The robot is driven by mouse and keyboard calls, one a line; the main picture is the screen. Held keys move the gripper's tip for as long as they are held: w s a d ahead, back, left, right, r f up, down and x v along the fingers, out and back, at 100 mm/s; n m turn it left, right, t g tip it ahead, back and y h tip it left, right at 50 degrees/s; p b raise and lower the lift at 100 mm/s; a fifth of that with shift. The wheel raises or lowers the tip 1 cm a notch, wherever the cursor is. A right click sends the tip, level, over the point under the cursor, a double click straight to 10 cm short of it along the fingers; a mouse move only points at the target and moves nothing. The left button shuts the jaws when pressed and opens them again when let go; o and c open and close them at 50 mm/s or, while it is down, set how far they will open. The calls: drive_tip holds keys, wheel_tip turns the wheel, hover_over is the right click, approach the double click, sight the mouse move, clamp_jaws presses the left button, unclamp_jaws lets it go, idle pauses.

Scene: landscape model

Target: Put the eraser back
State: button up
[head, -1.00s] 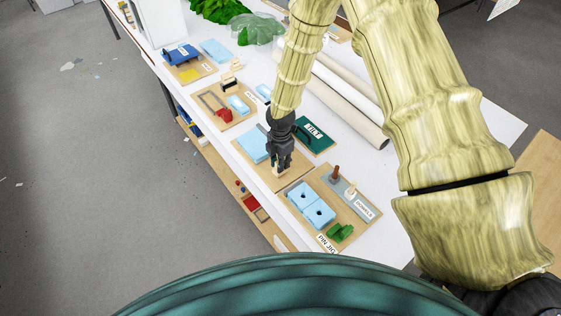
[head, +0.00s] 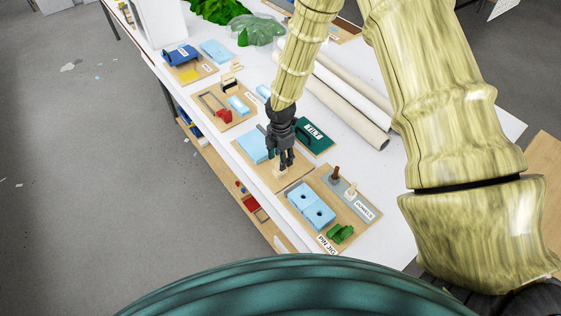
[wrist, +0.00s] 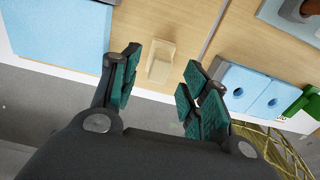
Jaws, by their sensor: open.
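My gripper (head: 286,163) is open and empty, fingers pointing down just over a wooden board (head: 262,168). In the wrist view, my gripper (wrist: 158,92) has its two teal-padded fingers wide apart. A small pale wooden block (head: 280,172) lies on the board below the fingertips. In the wrist view the block (wrist: 161,62) shows between the fingers and a little beyond them, with no finger touching it. I cannot tell whether this block is the eraser. A light blue pad (head: 252,146) lies on the same board, to the block's upper left.
A board with blue blocks (head: 311,205) and a green part (head: 340,234) lies close on the right. A green TILT plate (head: 314,138) lies behind my gripper. Long pale rolls (head: 345,112) lie along the table. The table's front edge is close to the boards.

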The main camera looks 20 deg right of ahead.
wheel_tip(320, 180, up, 8)
drive_tip(key=shift+r, duration=0.25)
